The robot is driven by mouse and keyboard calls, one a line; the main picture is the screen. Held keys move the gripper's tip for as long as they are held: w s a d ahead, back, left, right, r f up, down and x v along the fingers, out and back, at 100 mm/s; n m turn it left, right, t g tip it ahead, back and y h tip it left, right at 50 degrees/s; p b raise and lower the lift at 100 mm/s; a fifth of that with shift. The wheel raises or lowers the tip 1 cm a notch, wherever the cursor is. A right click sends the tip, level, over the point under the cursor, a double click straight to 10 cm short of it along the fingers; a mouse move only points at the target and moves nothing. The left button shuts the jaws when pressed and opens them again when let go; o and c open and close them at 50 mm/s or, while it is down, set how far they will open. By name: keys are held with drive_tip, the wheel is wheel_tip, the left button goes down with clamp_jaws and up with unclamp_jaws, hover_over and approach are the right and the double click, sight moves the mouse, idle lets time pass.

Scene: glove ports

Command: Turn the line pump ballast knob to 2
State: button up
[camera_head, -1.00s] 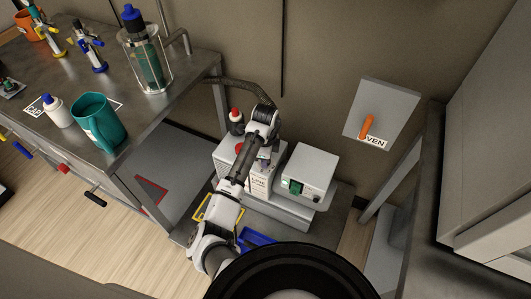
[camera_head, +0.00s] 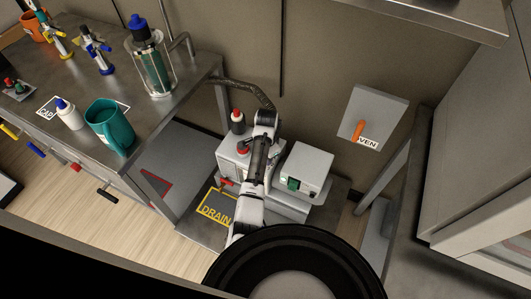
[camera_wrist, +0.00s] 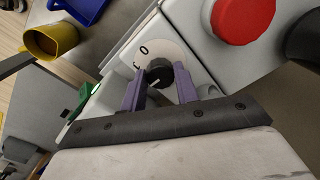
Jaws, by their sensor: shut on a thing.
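The black ballast knob (camera_wrist: 158,71) sits on a white round dial plate (camera_wrist: 146,52) on the pump's pale face in the wrist view. A "0" shows on the dial, with another mark partly hidden beside it. A light pointer line shows on the knob; I cannot tell which number it points to. My gripper (camera_wrist: 161,84) has its purple fingers on either side of the knob, shut on it. In the head view the white pump box (camera_head: 232,172) stands low by the wall, and my arm hides the knob and my fingers.
A white box with a green switch (camera_head: 308,168) stands right of the pump. A grey panel with an orange handle (camera_head: 358,131) is on the wall. The bench (camera_head: 190,92) is at left.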

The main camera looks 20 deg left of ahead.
drive_tip(key=shift+n, duration=0.4)
drive_tip(key=o, duration=1)
drive_tip(key=shift+c, duration=0.2)
drive_tip(key=shift+r, duration=0.15)
wheel_tip(320, 180, up, 14)
drive_tip(key=p, duration=0.1)
drive_tip(key=shift+s+d+f, duration=0.15)
drive_tip(key=shift+d+f, duration=0.05)
